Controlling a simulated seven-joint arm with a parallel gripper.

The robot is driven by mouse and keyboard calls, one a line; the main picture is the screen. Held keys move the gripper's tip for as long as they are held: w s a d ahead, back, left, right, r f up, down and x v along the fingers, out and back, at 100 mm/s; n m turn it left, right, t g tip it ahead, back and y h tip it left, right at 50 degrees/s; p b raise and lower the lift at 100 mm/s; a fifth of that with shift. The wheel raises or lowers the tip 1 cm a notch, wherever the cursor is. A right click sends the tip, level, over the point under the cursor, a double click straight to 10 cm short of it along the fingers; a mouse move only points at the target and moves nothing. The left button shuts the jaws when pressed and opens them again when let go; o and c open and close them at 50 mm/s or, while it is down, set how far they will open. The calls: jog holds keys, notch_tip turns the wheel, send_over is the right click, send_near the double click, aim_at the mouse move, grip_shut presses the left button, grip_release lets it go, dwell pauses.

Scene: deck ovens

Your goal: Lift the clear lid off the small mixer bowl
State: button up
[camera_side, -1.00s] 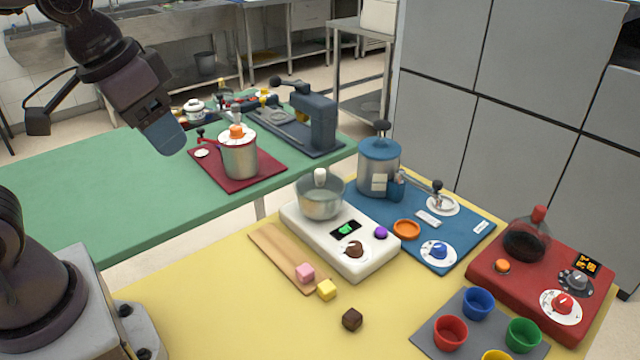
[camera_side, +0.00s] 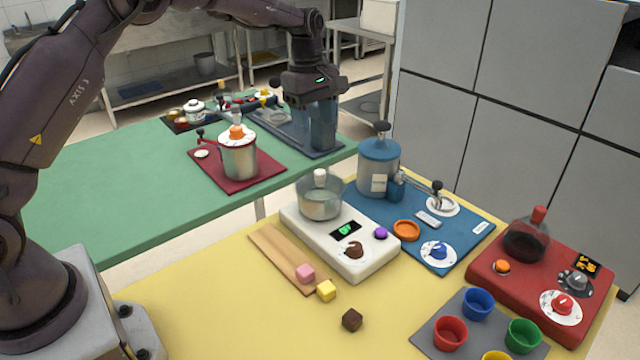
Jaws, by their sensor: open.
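The small mixer has a white base (camera_side: 350,248) with a green display, and a clear-walled bowl (camera_side: 319,206) at its back end. A clear lid (camera_side: 318,186) with a pale upright knob (camera_side: 320,175) sits on the bowl. My gripper (camera_side: 322,142) hangs above the bowl in the picture, fingers down, open and empty, with a visible gap over the knob. Its bluish fingers overlap the blue-grey machine behind, so their outline and true distance from the lid are hard to tell.
A blue pot (camera_side: 378,168) on a blue mat stands close right of the bowl. A steel pot (camera_side: 239,158) is on a red mat to the left. A red heater with a flask (camera_side: 525,243), small cups and loose cubes lie on the yellow table, whose front left is clear.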

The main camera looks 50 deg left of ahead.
aim_at(320, 171)
jog(key=f, duration=0.4)
jog(key=d+f+n, duration=0.1)
jog(key=f, duration=0.3)
jog(key=f+n, duration=0.1)
jog(key=f, duration=0.3)
jog(key=shift+w+d, duration=0.1)
jog(key=shift+d, duration=0.1)
jog(key=c, duration=0.9)
